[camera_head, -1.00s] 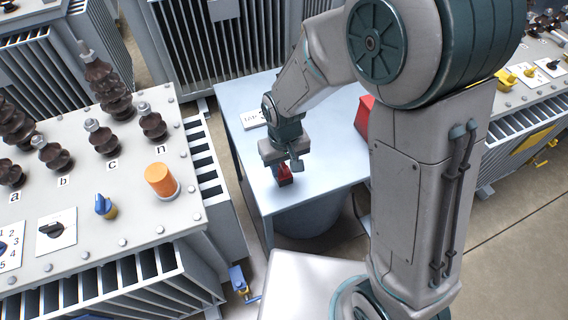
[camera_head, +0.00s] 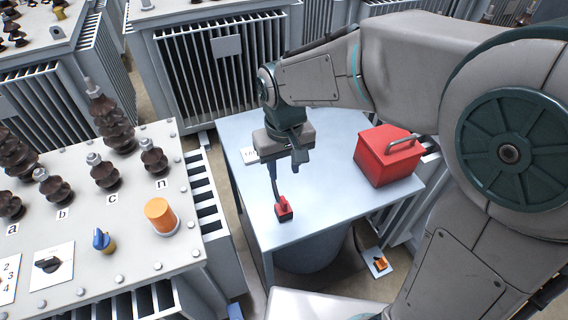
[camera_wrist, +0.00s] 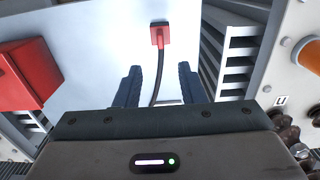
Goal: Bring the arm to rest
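My arm reaches in from the right in the head view, bent over a light blue-grey table (camera_head: 330,205). My gripper (camera_head: 285,172) points down above the table. In the wrist view its two dark fingers (camera_wrist: 159,72) stand apart with nothing clamped between them. A small red block (camera_head: 284,208) with a black cable rests on the table below the gripper. In the wrist view the red block (camera_wrist: 160,36) is beyond the fingertips. Its cable passes through the view between the fingers, and its far end is hidden behind the gripper body.
A red toolbox (camera_head: 388,155) with a grey handle stands on the table to the right. A transformer top (camera_head: 130,220) with brown insulators, an orange cap (camera_head: 161,217) and knobs lies left. Finned cabinets (camera_head: 215,65) stand behind the table. The table's front is clear.

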